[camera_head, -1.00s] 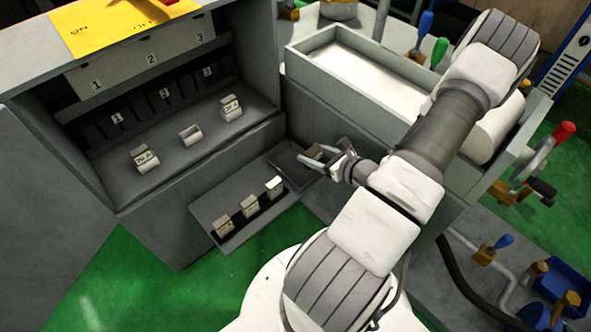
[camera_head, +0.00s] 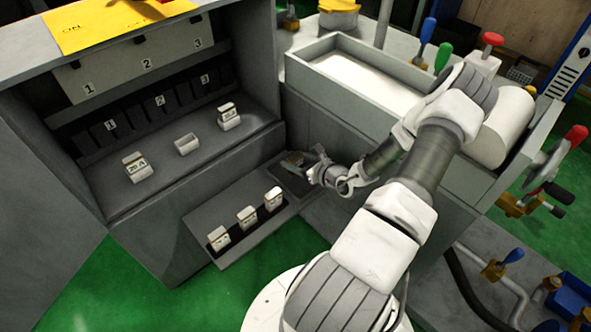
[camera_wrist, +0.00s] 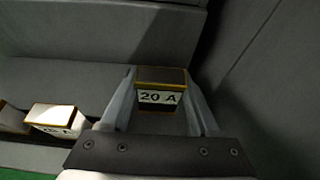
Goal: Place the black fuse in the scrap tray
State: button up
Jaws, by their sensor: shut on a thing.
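The black fuse (camera_wrist: 161,77), dark on top with gold edges and a white "20 A" label, is between the two fingers of my gripper (camera_wrist: 160,100) in the wrist view. My gripper (camera_head: 310,168) is shut on it. In the head view the fuse (camera_head: 294,158) is small and partly hidden by my gripper. It is over or in the dark square scrap tray (camera_head: 281,177) at the right end of the low grey shelf. I cannot tell whether the fuse touches the tray's bottom.
Several white-bodied fuses stand in a row (camera_head: 246,217) on the low shelf; one (camera_wrist: 54,120) shows left in the wrist view. A grey machine wall (camera_head: 325,135) stands close behind the tray.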

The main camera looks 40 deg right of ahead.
jog(key=shift+f+b, duration=0.65)
jog(key=shift+f, duration=1)
jog(key=shift+f, duration=0.2)
jog(key=o, duration=1.5)
jog(key=shift+c, duration=0.2)
jog(key=shift+r, duration=0.1)
jog(key=shift+s+r, duration=0.15)
jog(key=shift+r, duration=0.05)
jog(key=p+v, duration=0.3)
jog(key=v, duration=0.8)
jog(key=shift+s+p, duration=0.35)
jog(key=shift+s, duration=0.05)
